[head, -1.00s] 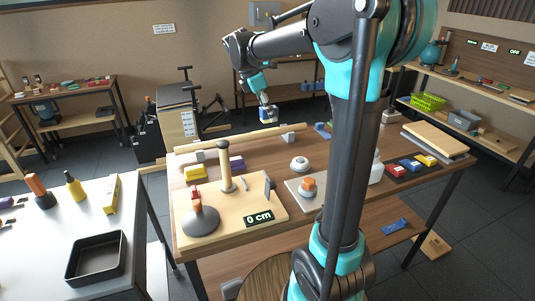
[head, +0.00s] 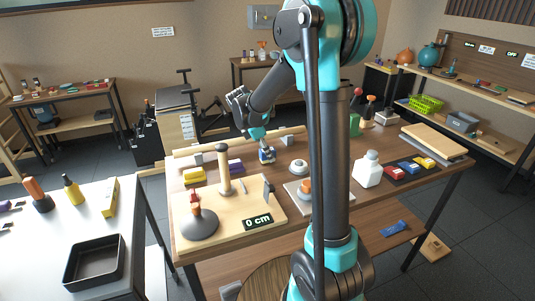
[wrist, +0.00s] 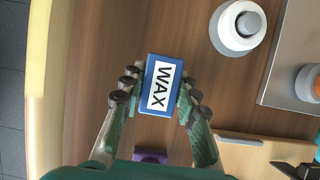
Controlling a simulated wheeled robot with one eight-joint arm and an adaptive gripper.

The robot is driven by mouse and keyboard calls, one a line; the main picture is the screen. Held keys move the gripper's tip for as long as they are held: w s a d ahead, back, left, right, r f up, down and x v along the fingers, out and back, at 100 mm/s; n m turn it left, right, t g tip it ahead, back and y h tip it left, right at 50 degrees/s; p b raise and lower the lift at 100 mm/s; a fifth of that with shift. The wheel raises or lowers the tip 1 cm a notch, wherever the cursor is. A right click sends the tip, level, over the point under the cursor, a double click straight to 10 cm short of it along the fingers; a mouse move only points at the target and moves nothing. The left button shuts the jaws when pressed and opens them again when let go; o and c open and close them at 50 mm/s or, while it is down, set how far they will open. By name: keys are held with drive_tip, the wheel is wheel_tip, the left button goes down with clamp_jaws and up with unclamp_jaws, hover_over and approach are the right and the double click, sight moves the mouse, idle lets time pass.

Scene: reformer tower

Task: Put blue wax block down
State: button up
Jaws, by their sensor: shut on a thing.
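The blue wax block (wrist: 160,84) has a white label reading WAX and sits between the two fingers of my gripper (wrist: 158,100) in the wrist view. I cannot tell whether the block touches the tabletop.
A white round piece (head: 299,167) stands right of the block. A purple block (head: 236,166) and a yellow block (head: 194,175) lie to the left. A wooden board with a post (head: 225,172) is nearer. A pale wooden rail (head: 292,131) runs along the far edge.

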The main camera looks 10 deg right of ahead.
drive_tip(key=shift+f, duration=0.15)
drive_tip(key=o, duration=1)
drive_tip(key=v, duration=1.2)
drive_tip(key=shift+s+d, duration=0.1)
